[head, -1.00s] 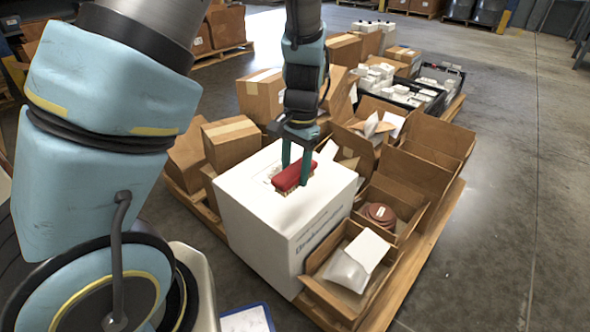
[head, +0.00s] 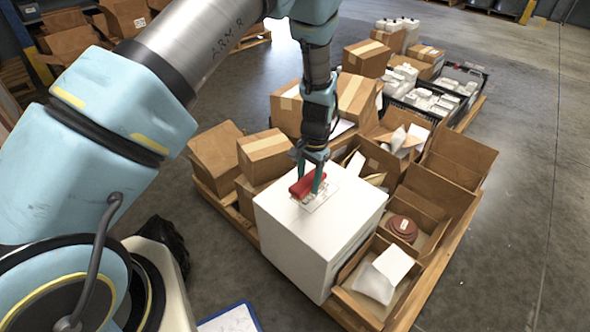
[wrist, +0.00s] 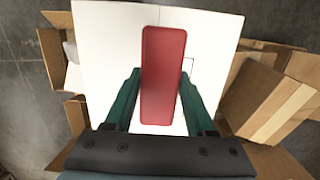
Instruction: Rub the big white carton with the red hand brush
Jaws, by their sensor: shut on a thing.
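The big white carton (head: 316,228) stands on the near end of a wooden pallet in the head view. Its white top (wrist: 105,40) also fills the middle of the wrist view. My gripper (head: 308,184) is over the carton's top and is shut on the red hand brush (head: 301,188). In the wrist view the red back of the brush (wrist: 162,75) lies lengthwise between my two green fingers (wrist: 160,108). The brush is at the top face near its far left part, by a printed label. Its bristles are mostly hidden, and I cannot tell whether they touch the carton.
Open brown cartons stand right of the white carton, one with reddish discs (head: 402,228), one with a white packet (head: 378,282). Closed brown boxes (head: 264,154) stand behind left. Black crates (head: 428,92) are farther back. Bare floor (head: 530,200) lies to the right.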

